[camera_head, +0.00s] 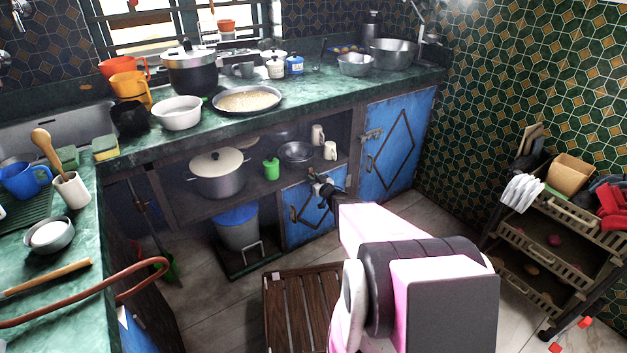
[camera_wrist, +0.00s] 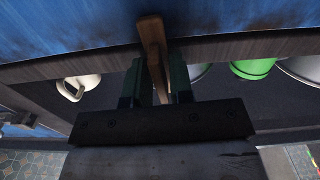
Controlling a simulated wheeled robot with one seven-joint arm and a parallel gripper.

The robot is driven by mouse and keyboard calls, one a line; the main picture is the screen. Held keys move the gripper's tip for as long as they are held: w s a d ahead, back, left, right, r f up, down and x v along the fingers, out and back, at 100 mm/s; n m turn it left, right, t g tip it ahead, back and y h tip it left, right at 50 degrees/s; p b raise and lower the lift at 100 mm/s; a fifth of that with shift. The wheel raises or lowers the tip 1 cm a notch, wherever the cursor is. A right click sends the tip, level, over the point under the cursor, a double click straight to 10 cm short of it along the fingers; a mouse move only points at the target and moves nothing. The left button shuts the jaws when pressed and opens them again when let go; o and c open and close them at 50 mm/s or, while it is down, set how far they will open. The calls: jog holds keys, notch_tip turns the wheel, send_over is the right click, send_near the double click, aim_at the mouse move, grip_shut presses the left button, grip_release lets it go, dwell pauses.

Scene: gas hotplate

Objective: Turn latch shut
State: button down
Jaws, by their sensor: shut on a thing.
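The wooden latch (camera_wrist: 151,38) is a short brown bar in the wrist view, and it stands nearly upright in the picture. One end overlaps the edge of a blue door panel (camera_wrist: 60,25), and the bar crosses the brown frame strip. My gripper (camera_wrist: 155,85) has its two dark green fingers around the latch, one on each side. In the head view my gripper (camera_head: 322,186) is at the top of the small blue door (camera_head: 306,215) under the shelf, and it hides the latch there. The small door looks level with its frame.
A taller blue door (camera_head: 394,145) with a metal fitting is to the right. The shelf holds a lidded pot (camera_head: 218,178), a green container (camera_head: 271,168) and white mugs. A wooden crate (camera_head: 300,310) and a grey bin (camera_head: 238,230) stand on the floor.

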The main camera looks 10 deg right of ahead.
jog(key=shift+f+m, duration=0.1)
jog(key=shift+m, duration=0.3)
jog(key=c, duration=1.2)
grip_release()
jog(key=v, duration=1.1)
jog(key=shift+a, duration=0.1)
jog(key=s+d+r+m+g+h, duration=0.2)
jog(key=s+r+m+g+h, duration=0.35)
jog(key=g+h, duration=0.4)
jog(key=s+a+r+g, duration=0.1)
jog(key=s+a+g, duration=0.1)
jog(key=s, duration=0.2)
jog(key=s+a+r+g+y, duration=0.1)
jog(key=s+a+r+g, duration=0.1)
jog(key=s, duration=0.2)
jog(key=s+a+r+n+g+y, duration=0.1)
jog(key=s+a+g, duration=0.2)
jog(key=s, duration=0.2)
jog(key=shift+s+r, duration=0.1)
jog(key=shift+r, duration=0.15)
